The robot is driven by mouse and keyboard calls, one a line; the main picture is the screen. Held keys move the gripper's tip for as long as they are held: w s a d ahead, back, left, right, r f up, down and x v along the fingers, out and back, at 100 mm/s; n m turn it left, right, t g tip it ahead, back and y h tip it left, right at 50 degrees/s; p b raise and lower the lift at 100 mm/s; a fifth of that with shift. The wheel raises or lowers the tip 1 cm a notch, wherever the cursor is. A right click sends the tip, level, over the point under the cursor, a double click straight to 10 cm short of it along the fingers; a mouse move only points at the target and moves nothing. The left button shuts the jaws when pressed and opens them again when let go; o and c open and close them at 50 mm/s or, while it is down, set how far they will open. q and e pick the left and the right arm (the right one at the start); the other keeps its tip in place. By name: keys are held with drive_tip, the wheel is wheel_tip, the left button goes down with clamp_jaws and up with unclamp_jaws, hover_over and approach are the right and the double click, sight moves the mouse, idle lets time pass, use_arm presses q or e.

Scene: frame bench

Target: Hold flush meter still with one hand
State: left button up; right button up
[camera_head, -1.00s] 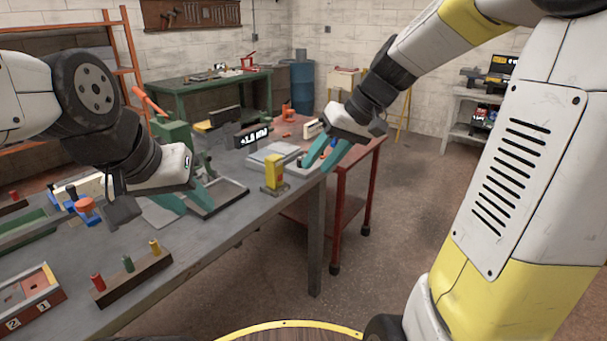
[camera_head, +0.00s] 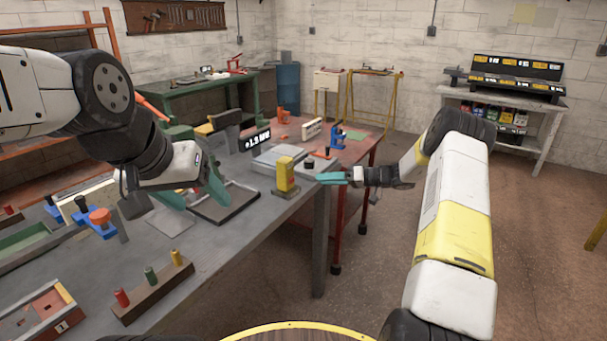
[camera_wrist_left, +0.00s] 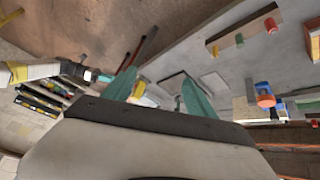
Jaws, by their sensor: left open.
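A yellow upright block (camera_head: 286,177), which looks like the flush meter, stands at the right edge of the grey bench; a small part of it shows between my left fingers in the left wrist view (camera_wrist_left: 140,88). A black display (camera_head: 255,139) with white digits stands behind it. My right gripper (camera_head: 328,178) is just right of the yellow block, pointing left at it, with a visible gap; its finger spacing is hidden from this side. My left gripper (camera_head: 195,196) is open and empty over the bench, left of the block, beside a dark-edged plate (camera_head: 228,207).
A rack of coloured pegs (camera_head: 152,287) and a numbered tray (camera_head: 40,318) are at the front left. Blue clamps (camera_head: 85,215) stand at the left. A red table (camera_head: 350,146) adjoins the bench behind.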

use_arm(q)
drive_tip(key=w+a+m+t+y, duration=0.1)
drive_tip(key=w+a+t, duration=0.1)
drive_tip(key=w, duration=1.1)
drive_tip(key=m+t+h, duration=0.4)
hover_over(280, 166)
drive_tip(key=s+a, duration=0.8)
wheel_tip(280, 166, down, 9)
drive_tip(key=w+d+f+h, duration=0.1)
drive_tip(key=f, duration=0.1)
drive_tip(key=w+d+f+m+t+h, duration=0.1)
drive_tip(key=d+f+h, duration=0.1)
drive_tip(key=f, duration=0.1)
drive_tip(key=w+d+f+h, duration=0.1)
drive_tip(key=f, duration=0.1)
drive_tip(key=shift+w+d+f+m+t, duration=0.2)
drive_tip(key=shift+w+m+t, duration=0.1)
drive_tip(key=shift+w, duration=0.1)
drive_tip(key=shift+d+f+h, duration=0.3)
drive_tip(key=shift+f+h, duration=0.1)
drive_tip(key=shift+h, duration=0.2)
drive_tip(key=shift+t, duration=0.3)
drive_tip(key=shift+x, duration=3.9)
drive_tip(key=shift+s+d, duration=0.1)
clamp_jaws()
